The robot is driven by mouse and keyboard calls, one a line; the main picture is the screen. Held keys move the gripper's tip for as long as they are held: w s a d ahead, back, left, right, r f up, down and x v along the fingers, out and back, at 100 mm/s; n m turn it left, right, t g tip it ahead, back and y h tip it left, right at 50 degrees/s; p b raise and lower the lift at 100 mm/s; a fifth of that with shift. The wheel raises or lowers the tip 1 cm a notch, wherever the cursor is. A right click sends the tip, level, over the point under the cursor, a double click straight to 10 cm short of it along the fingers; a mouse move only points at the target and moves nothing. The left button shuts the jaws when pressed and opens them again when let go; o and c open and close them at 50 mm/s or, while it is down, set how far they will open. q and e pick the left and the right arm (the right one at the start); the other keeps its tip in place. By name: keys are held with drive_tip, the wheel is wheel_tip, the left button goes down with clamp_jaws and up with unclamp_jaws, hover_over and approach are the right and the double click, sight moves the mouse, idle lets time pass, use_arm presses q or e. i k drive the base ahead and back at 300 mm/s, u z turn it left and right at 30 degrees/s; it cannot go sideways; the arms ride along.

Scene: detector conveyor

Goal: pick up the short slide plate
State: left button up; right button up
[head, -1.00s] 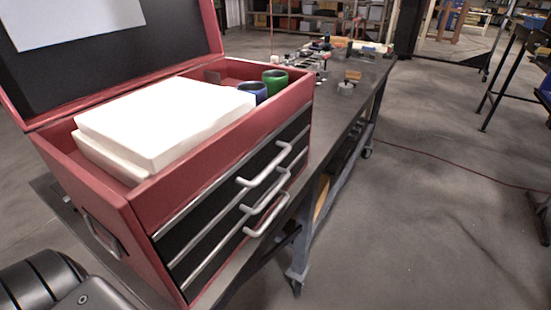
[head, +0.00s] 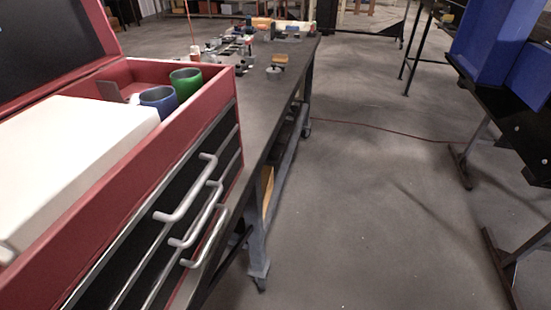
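I cannot make out the short slide plate for certain. Several small parts (head: 232,45) lie at the far end of the dark workbench (head: 262,112), too small to tell apart. A small block (head: 279,60) and a round grey piece (head: 273,72) sit nearer on that bench. Neither of my grippers is in the head view.
A red toolbox (head: 228,88) with its lid open fills the left, holding a white block (head: 70,160), a blue cup (head: 158,99) and a green cup (head: 186,80). Blue bins (head: 490,45) stand on a dark stand at right. The floor (head: 370,200) between is open, with a red cable (head: 385,129).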

sight(276, 156)
drive_tip(key=u, duration=3.4)
drive_tip(key=k, duration=0.35)
drive_tip(key=u, duration=1.1)
drive_tip(key=k, duration=1.35)
drive_tip(key=z, duration=1.3)
